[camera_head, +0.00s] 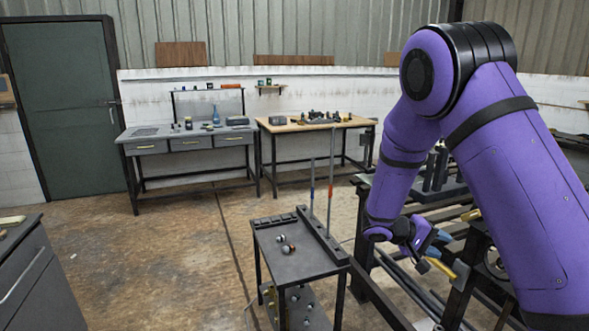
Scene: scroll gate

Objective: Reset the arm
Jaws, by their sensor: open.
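My purple arm reaches in from the right and bends down at the elbow. My gripper (434,262) is at its lower end, low and to the right of a small dark stand (298,264). It is open, and I see nothing held in it. Its fingers are small and partly lost against the dark frame behind them.
The stand carries a few small balls (287,246) and two thin upright rods (331,185). A dark metal frame (363,235) stands close to my gripper. A grey workbench (190,145) and a wood-topped table (315,125) line the back wall. Floor left of the stand is clear.

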